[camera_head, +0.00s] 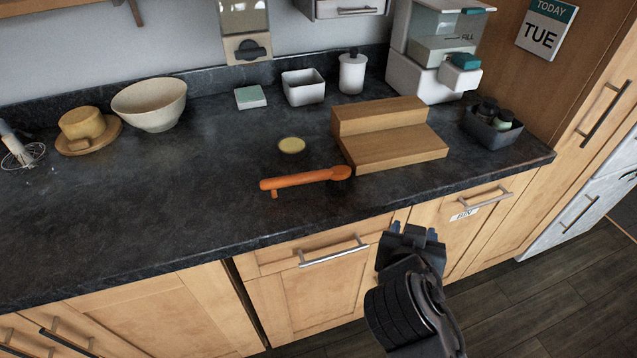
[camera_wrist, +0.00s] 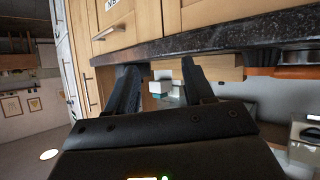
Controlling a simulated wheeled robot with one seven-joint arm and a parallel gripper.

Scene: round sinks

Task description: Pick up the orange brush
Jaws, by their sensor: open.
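The orange brush (camera_head: 305,179) lies on the dark countertop (camera_head: 200,190) near its front edge, with its rounded head to the right, close to the wooden stepped block. A short stub points down near its left end. My gripper (camera_head: 412,231) is in front of the counter, below and right of the brush, before the cabinet fronts. It is open and empty, apart from the brush. In the wrist view my gripper (camera_wrist: 158,68) shows two spread fingers with nothing held between them. An orange piece (camera_wrist: 263,60) shows there beyond the counter edge, likely the brush, partly cut off from view.
The wooden stepped block (camera_head: 395,150) stands right of the brush, and a small round yellow dish (camera_head: 292,146) sits behind it. A grey bin (camera_head: 492,129) is further right. Drawer handles (camera_head: 333,253) jut out near my gripper. The counter left of the brush is clear.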

